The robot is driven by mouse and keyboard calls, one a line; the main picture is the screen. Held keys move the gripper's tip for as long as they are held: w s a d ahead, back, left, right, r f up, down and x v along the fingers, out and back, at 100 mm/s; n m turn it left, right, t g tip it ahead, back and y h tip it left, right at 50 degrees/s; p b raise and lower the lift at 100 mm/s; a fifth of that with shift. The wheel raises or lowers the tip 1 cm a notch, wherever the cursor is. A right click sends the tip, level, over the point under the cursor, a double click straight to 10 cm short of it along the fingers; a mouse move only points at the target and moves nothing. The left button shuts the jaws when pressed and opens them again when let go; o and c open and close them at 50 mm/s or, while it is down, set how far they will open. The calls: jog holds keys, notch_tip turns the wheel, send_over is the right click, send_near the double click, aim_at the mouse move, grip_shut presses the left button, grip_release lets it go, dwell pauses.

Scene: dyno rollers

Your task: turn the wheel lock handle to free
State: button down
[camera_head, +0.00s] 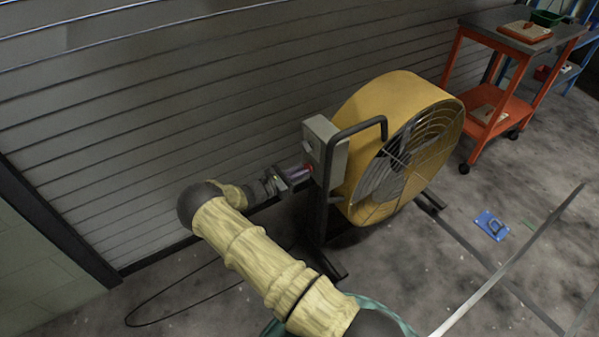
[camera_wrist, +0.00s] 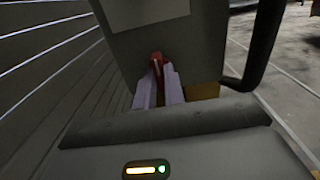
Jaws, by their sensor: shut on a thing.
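A small red handle with a pale stripe (camera_wrist: 157,63) sticks out from the lower part of a grey box (camera_wrist: 165,35). In the wrist view my gripper (camera_wrist: 160,84) has its two pale fingers on either side of the handle, shut on it. In the head view the red handle (camera_head: 309,168) shows as a small spot at the side of the grey box (camera_head: 322,138), with my gripper (camera_head: 300,173) reaching it from the left. The fingers hide part of the handle. I see no lock marking, so I cannot tell which setting it is at.
The box is on a big yellow drum fan (camera_head: 372,120) with a black tube frame (camera_head: 330,190). A slatted wall (camera_head: 150,130) runs close behind my arm. A black cable (camera_head: 180,290) lies on the floor. An orange cart (camera_head: 490,110) stands at the back right.

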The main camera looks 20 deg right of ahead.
jog(key=c, duration=1.5)
grip_release()
jog(key=shift+a, duration=0.1)
jog(key=s+a, duration=0.1)
jog(key=a, duration=0.4)
jog(key=s+a, duration=0.1)
jog(key=a, duration=0.5)
jog(key=s+a, duration=0.1)
jog(key=a, duration=0.5)
jog(key=shift+s, duration=0.15)
